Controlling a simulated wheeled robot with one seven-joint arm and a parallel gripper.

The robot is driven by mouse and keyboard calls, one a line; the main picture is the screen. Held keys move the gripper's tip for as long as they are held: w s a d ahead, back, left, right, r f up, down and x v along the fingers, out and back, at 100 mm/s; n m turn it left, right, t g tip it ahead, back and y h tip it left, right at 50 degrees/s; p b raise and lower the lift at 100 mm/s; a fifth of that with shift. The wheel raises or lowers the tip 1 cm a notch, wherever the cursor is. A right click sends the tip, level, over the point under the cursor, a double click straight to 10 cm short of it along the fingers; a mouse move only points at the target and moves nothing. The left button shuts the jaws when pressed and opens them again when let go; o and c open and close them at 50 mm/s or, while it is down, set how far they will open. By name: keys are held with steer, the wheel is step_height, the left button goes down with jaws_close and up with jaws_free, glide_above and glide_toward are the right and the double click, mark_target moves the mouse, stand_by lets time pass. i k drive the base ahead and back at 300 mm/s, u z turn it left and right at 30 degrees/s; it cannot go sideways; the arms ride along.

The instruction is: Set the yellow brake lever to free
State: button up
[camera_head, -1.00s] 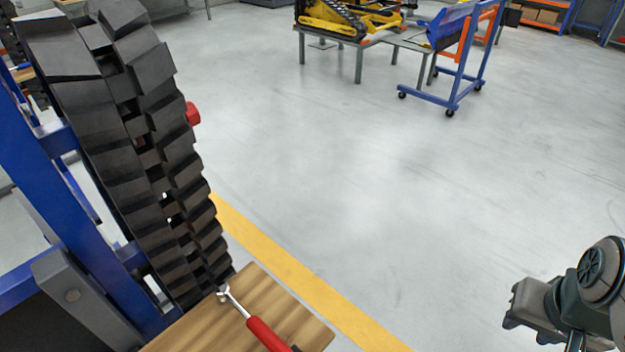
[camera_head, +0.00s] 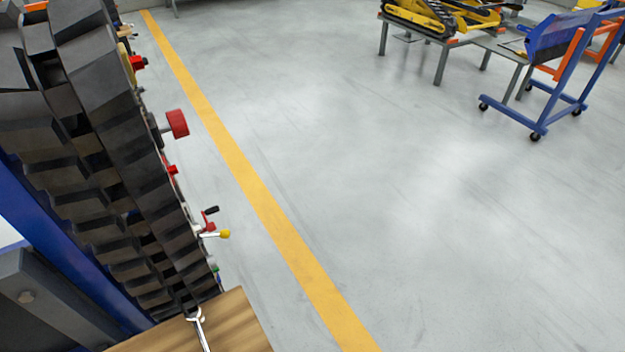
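A small lever with a yellow ball knob (camera_head: 224,234) sticks out to the right from behind the black track (camera_head: 110,170). Its pale shaft shows, but its base and any markings are hidden by the track. A red crank with a black handle (camera_head: 210,212) sits just above it. My gripper is not in view.
Red knobs (camera_head: 177,124) stick out along the track's right side. A wooden bench top (camera_head: 225,325) with a wrench (camera_head: 197,325) is at the bottom. A blue cart (camera_head: 540,115) stands at upper right.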

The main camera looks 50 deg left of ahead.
mark_target(225, 233)
steer(key=i, duration=2.4)
steer(key=u, duration=3.85)
steer(key=i, duration=1.25)
steer(key=u, duration=0.25)
